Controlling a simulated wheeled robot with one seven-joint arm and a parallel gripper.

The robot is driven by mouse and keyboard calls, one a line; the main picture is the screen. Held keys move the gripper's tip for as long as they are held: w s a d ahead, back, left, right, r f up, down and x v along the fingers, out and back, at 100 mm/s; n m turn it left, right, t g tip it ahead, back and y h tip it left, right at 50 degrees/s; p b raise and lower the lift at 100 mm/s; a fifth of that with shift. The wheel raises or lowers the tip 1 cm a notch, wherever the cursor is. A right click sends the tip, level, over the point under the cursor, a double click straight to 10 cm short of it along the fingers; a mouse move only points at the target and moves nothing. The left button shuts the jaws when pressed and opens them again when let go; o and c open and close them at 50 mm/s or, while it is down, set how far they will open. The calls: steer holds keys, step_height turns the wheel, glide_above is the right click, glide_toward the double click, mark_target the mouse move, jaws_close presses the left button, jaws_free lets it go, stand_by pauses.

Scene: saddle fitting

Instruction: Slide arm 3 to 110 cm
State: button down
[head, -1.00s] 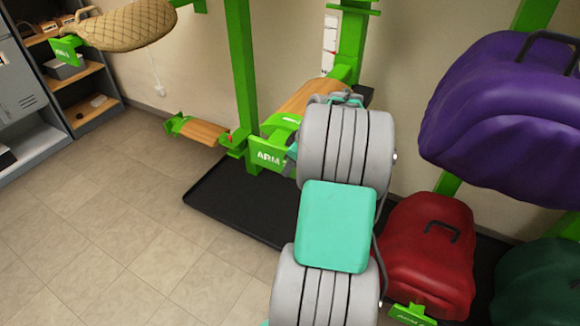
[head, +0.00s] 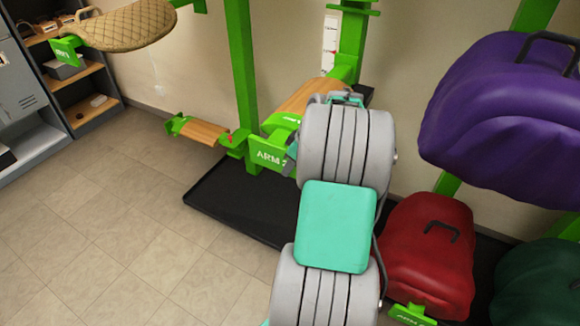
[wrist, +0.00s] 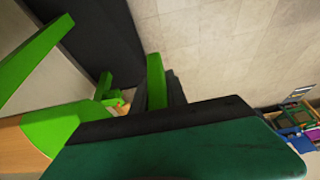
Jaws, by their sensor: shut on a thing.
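A green saddle arm with a wooden top (head: 309,97) stands out from the green post at the middle of the head view. Its front plate (head: 268,156) reads "ARM", with the number mostly covered by my arm. In the wrist view, my gripper (wrist: 160,92) has dark fingers shut on a green upright part (wrist: 155,75) of this arm. The wooden top also shows at the left of the wrist view (wrist: 22,150). In the head view my gripper is mostly hidden behind my own grey and teal arm links. A height reading in centimetres cannot be made out.
A tan quilted pad (head: 125,27) lies on an upper arm at the left. A low wooden-topped arm (head: 203,132) is bare. A purple saddle cover (head: 510,120) and a red one (head: 428,255) crowd the right. A black mat (head: 235,210) lies below; the tiled floor at left is clear.

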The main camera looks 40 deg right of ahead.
mark_target(286, 148)
step_height(286, 148, up, 10)
steer(key=p, duration=0.4)
steer(key=shift+f, duration=0.1)
steer(key=c, duration=1.3)
jaws_free()
steer(key=shift+f, duration=0.1)
steer(key=v, duration=0.8)
